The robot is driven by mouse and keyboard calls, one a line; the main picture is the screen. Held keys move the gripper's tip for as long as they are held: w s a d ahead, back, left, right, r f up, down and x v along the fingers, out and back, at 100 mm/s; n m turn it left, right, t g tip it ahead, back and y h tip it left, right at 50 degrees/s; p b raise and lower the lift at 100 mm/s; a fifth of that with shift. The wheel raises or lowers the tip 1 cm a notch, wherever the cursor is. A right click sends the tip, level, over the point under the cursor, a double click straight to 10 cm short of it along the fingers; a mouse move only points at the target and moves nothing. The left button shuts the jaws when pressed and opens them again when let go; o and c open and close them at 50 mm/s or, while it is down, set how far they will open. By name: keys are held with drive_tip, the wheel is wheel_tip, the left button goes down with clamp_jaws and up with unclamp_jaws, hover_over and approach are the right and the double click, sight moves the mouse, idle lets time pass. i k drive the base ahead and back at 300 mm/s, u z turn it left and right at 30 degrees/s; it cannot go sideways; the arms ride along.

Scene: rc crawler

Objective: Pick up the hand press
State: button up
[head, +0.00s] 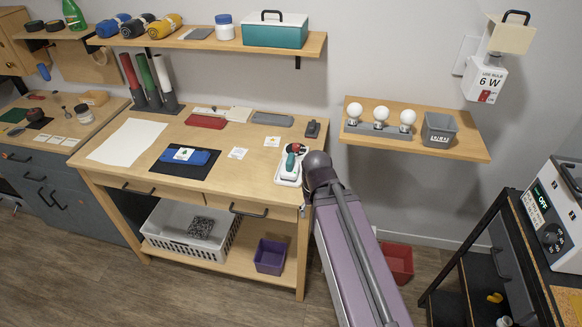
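A small tool with a teal body and a red part (292,160) lies on a white tray (289,182) at the right end of the wooden workbench (225,150). It may be the hand press, but it is too small to tell. A blue item with a white label (190,156) lies on a black mat (170,165) at the bench's middle. My arm's purple link and dark joint rise from the bottom, close to the right of the white tray. My gripper does not show, so its state and what it may hold are hidden.
A wall shelf with bulbs (381,116) and a grey bin (438,130) is to the right. An upper shelf holds rolls and a teal box (275,32). A dark cart (480,255) stands at lower right. A white sheet (127,141) lies on the bench's left.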

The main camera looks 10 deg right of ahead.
sight(289, 173)
drive_tip(key=z, duration=0.45)
drive_tip(key=k, duration=1.35)
drive_tip(key=u, duration=0.05)
drive_tip(key=i, duration=1)
drive_tip(key=u, duration=0.9)
drive_tip(key=i, duration=0.85)
drive_tip(key=u, duration=0.25)
